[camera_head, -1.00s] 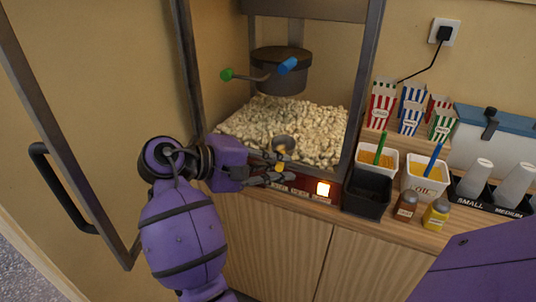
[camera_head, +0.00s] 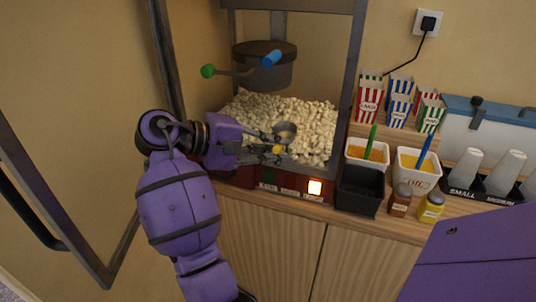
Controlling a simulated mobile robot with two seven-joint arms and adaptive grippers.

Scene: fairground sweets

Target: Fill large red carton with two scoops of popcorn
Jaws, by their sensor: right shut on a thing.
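The large red-and-white striped carton (camera_head: 368,102) stands upright on the raised shelf right of the popcorn machine. A heap of popcorn (camera_head: 310,120) lies in the machine's open case. The gripper's fingers partly hide the scoop's handle.
A kettle (camera_head: 265,68) with green and blue handles hangs above the popcorn. The machine's open door (camera_head: 75,240) stands at left. Blue, green and smaller red cartons (camera_head: 399,105) stand beside the large one. A black bin (camera_head: 359,190), white tubs (camera_head: 417,178) and shakers (camera_head: 400,199) crowd the counter.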

